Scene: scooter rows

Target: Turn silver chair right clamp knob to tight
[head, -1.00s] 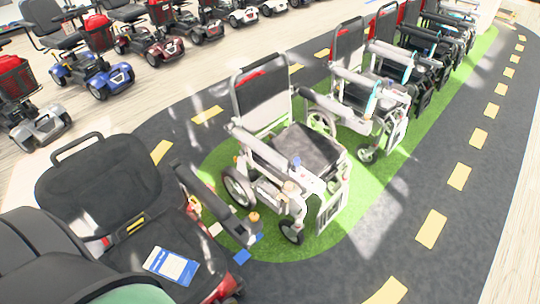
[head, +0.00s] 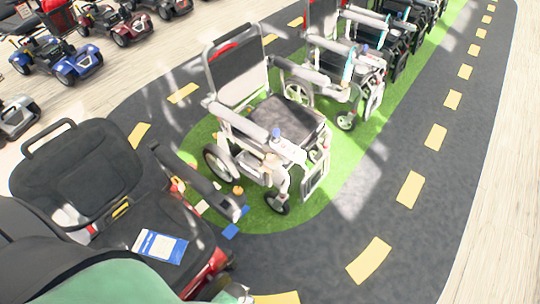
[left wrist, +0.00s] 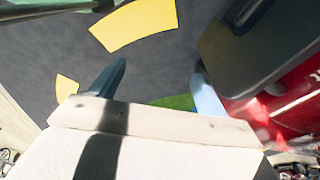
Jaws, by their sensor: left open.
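The silver chair (head: 262,125) is the nearest powered wheelchair in the row, with a black seat and silver frame, upright at the middle of the head view. A small tan knob-like part (head: 271,162) shows low on its near side; I cannot tell if it is the right clamp knob or how tight it is. My left gripper (left wrist: 157,88) is open and empty in the left wrist view, its two fingers apart above dark floor and a strip of green. The silver chair cannot be made out there. My right gripper is not in view.
A red and black mobility scooter (head: 78,178) with a blue-and-white card (head: 160,246) stands close at the left. More wheelchairs (head: 345,70) line the green strip behind the silver chair. The dark lane (head: 350,235) at the right is clear.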

